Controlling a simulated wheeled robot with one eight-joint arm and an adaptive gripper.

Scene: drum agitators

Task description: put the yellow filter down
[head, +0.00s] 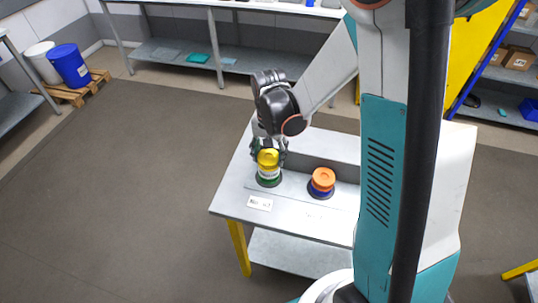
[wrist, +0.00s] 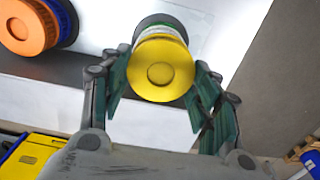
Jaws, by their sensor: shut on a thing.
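The yellow filter (head: 268,172) has a yellow cap, a pale labelled middle and a green lower part. It is upright at the left part of the grey worktable (head: 232,205), beside the label plate (head: 260,203). Its underside is at or just above a dark round spot; I cannot tell whether it touches. My gripper (head: 268,155) reaches down around its top and is shut on it. In the wrist view the yellow cap (wrist: 160,70) lies between the two green-padded fingers of my gripper (wrist: 160,88).
An orange-topped filter with a blue lower part (head: 322,181) stands to the right on the same worktable. A raised ledge (head: 330,146) runs along the table's back. White and blue drums (head: 70,65) stand on a pallet far left. The floor left of the table is clear.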

